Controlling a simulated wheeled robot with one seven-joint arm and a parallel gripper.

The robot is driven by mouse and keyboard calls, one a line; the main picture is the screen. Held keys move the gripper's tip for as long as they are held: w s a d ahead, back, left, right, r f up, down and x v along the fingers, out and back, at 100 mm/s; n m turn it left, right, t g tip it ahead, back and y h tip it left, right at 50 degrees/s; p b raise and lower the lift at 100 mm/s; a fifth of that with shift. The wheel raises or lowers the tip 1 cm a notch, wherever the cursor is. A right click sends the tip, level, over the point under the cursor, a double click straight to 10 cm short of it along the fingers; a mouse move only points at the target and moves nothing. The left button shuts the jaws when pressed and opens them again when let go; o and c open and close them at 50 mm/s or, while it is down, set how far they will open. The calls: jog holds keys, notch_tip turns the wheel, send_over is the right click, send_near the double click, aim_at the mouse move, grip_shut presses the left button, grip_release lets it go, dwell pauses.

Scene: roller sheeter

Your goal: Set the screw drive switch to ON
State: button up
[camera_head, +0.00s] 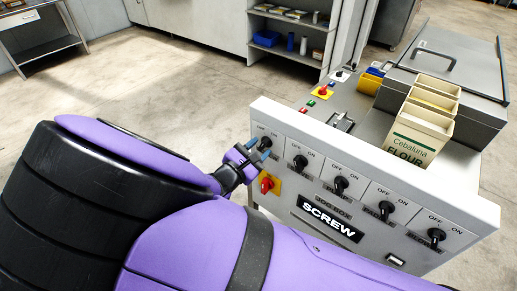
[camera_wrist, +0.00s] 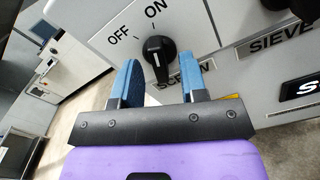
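The screw drive switch is a black rotary knob (camera_wrist: 159,55) on a light grey panel, with OFF and ON printed above it and a partly covered SCREW label below. Its white mark is at the end pointing toward ON. In the head view the knob (camera_head: 265,144) is at the panel's left end, partly covered by my gripper (camera_head: 256,149). In the wrist view my gripper (camera_wrist: 160,83) is open, its two blue fingers on either side of the knob with gaps showing. I cannot tell whether either finger touches it.
A red knob on a yellow plate (camera_head: 268,184) sits just below the switch. Several similar black knobs, including the sieve knob (camera_head: 298,162), run rightward along the panel (camera_head: 440,205). A flour container (camera_head: 418,133) stands behind. The floor at the left (camera_head: 130,75) is clear.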

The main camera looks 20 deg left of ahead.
jog(key=v, duration=1)
jog(key=shift+s+a, duration=0.15)
jog(key=shift+s, duration=0.1)
jog(key=shift+s+f, duration=0.1)
dwell(0.3)
